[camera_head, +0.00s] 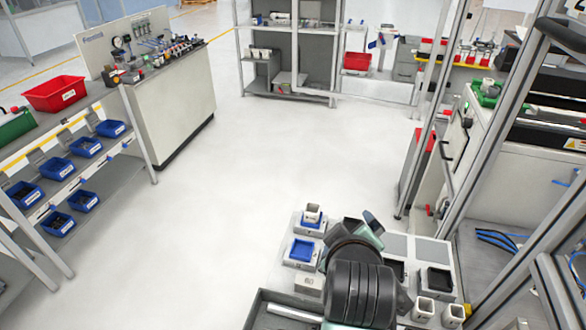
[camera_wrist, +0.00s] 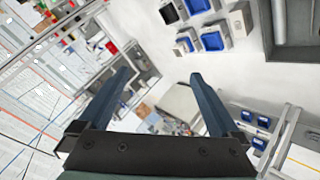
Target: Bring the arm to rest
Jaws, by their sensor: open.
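In the head view my arm (camera_head: 358,285) is folded low at the bottom centre, over the grey deck with small bins. In the wrist view my gripper (camera_wrist: 158,95) shows two dark blue fingers spread wide apart, with nothing between them. Beyond the fingers the room appears tilted, with a workbench in the distance. In the head view the gripper's fingertips cannot be made out clearly; the dark arm links hide part of the deck.
A shelf with blue bins (camera_head: 86,147) and a red bin (camera_head: 54,93) stands at the left. A workbench (camera_head: 172,110) is behind it. A metal-framed machine (camera_head: 545,140) stands close on the right. The white floor (camera_head: 235,190) in the middle is clear.

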